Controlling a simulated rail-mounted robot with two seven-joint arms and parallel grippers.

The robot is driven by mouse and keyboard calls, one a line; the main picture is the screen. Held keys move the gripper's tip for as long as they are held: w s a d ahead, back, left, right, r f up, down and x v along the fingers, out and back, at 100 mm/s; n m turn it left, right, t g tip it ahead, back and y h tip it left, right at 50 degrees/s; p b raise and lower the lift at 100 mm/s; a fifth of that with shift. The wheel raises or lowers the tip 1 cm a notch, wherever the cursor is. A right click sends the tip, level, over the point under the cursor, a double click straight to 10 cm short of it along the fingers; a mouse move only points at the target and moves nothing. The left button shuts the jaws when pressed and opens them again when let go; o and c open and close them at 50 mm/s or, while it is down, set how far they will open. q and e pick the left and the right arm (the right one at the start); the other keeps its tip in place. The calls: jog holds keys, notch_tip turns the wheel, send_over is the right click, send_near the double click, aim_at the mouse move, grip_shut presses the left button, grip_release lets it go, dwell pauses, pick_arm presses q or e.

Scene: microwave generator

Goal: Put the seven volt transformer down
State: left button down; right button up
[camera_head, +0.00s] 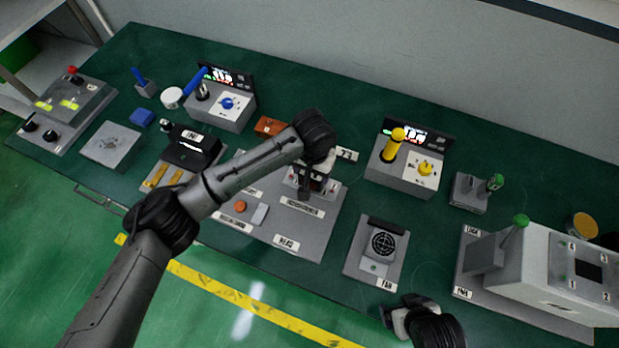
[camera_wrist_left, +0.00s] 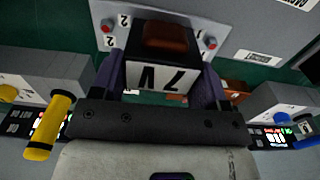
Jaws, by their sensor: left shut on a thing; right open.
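The seven volt transformer (camera_wrist_left: 162,75) is a dark block with a brown-orange top and a white face marked 7V. It sits between the fingers of my left gripper (camera_wrist_left: 165,90), which is shut on it. In the head view my left gripper (camera_head: 313,178) is over the upper part of a grey board (camera_head: 267,232), and the arm and hand hide much of the transformer. In the wrist view red terminals flank the transformer on a grey plate (camera_wrist_left: 252,22); I cannot tell whether it touches the plate. My right gripper (camera_head: 398,316) is open and empty at the bottom.
A fan board (camera_head: 358,262) stands right of the grey board. A yellow-lever unit (camera_head: 405,178) and a blue-lever unit (camera_head: 215,110) stand behind. An orange block (camera_head: 269,126) lies near my left forearm. A large white machine (camera_head: 520,265) fills the right. Green table shows between the units.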

pick_arm(q)
jog(key=shift+s+a+f, duration=0.15)
jog(key=shift+a+f, duration=0.05)
jog(key=shift+a, duration=0.2)
jog(key=shift+f+b, duration=0.3)
jog(key=shift+f, duration=1.65)
pick_arm(e)
jog(key=shift+a+f, duration=0.1)
jog(key=shift+f, duration=0.15)
pick_arm(q)
jog(key=c, duration=0.5)
grip_release()
jog(key=shift+f, duration=0.2)
jog(key=o, duration=0.4)
jog(key=shift+c, duration=0.2)
pick_arm(e)
jog(key=shift+w, duration=0.1)
pick_arm(q)
jog(key=shift+r, duration=0.1)
notch_tip(320, 180, up, 10)
jog(key=shift+r+p, duration=0.15)
jog(key=shift+p, duration=0.55)
pick_arm(e)
jog(key=shift+r, duration=0.7)
pick_arm(q)
jog(key=shift+r, duration=0.9)
